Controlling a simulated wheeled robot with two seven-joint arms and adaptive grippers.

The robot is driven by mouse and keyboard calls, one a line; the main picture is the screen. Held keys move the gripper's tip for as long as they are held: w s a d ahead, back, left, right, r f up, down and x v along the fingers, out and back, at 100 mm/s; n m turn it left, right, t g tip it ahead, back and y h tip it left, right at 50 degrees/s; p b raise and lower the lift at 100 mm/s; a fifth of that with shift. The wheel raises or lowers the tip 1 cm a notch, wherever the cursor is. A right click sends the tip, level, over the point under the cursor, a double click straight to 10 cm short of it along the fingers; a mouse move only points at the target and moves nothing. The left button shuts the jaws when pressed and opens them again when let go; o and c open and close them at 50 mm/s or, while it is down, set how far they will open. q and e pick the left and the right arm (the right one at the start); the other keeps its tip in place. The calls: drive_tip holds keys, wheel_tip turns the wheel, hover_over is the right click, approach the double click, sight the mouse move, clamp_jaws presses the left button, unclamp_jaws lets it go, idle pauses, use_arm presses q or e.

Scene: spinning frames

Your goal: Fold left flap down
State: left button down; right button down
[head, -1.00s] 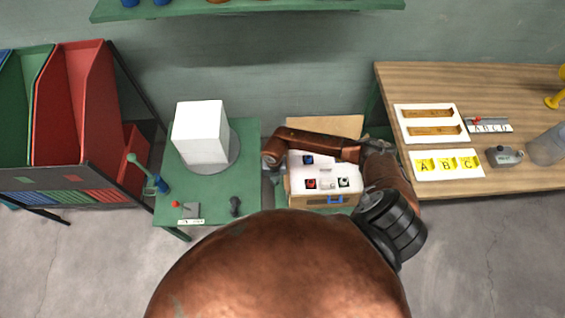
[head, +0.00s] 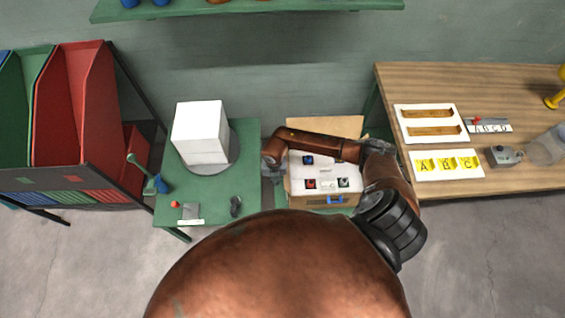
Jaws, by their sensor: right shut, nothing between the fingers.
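An open cardboard box (head: 313,201) stands on a low green stand in the middle of the view. Its back flap (head: 335,125) stands out toward the wall. A thin pale strip at the box's left side may be the left flap; it is too small to tell its angle. My right arm reaches across the box's back part from the right. My right gripper (head: 272,171) is shut and empty, pointing down just outside the box's left side. I cannot tell whether it touches the flap. My left gripper is not in view.
Inside the box lies a white insert (head: 325,172) with several small dark pieces. A green table (head: 215,190) with a white cube (head: 199,132) on a round plate stands close on the left. A wooden table (head: 420,85) with letter trays stands on the right.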

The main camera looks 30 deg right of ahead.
drive_tip(key=shift+s+d+r+p, duration=0.55)
drive_tip(key=shift+d+p, duration=0.15)
drive_tip(key=shift+d, duration=0.2)
drive_tip(key=shift+s+d+r+p, duration=0.55)
drive_tip(key=shift+d+p, duration=0.1)
drive_tip(key=shift+d, duration=0.2)
drive_tip(key=shift+s+d+r+p, duration=0.5)
drive_tip(key=shift+d+p, duration=0.2)
drive_tip(key=shift+d, duration=0.2)
drive_tip(key=shift+s+f, duration=0.1)
drive_tip(key=s+d, duration=0.1)
drive_tip(key=s+d+f, duration=0.1)
drive_tip(key=d, duration=0.1)
drive_tip(key=shift+d, duration=0.15)
